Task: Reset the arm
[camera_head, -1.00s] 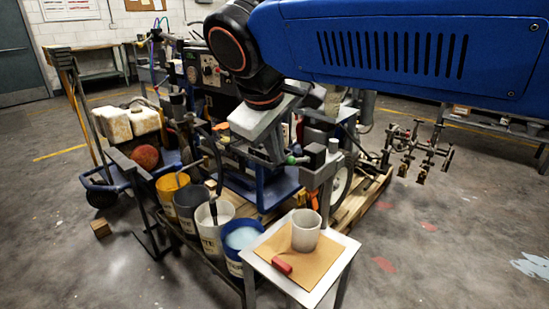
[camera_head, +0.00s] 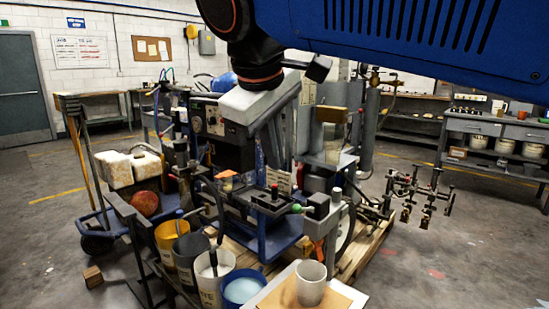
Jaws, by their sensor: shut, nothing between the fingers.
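My blue arm (camera_head: 420,30) reaches in from the upper right, with its dark wrist (camera_head: 245,40) at the top middle. My gripper (camera_head: 262,115) hangs below the wrist as a pale grey block, pointing down in front of the striping machine (camera_head: 210,120). It is shut and empty; its fingertips are hard to make out against the clutter. It is above and apart from the small table (camera_head: 275,292) at the bottom, where a white cup (camera_head: 311,283) stands upright on a tan board (camera_head: 340,294).
Several buckets, such as the yellow one (camera_head: 172,238) and the blue one (camera_head: 241,287), stand left of the table. A wooden pallet (camera_head: 365,237) lies under the machine. A bench (camera_head: 490,127) stands at the right. The floor at right front is open.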

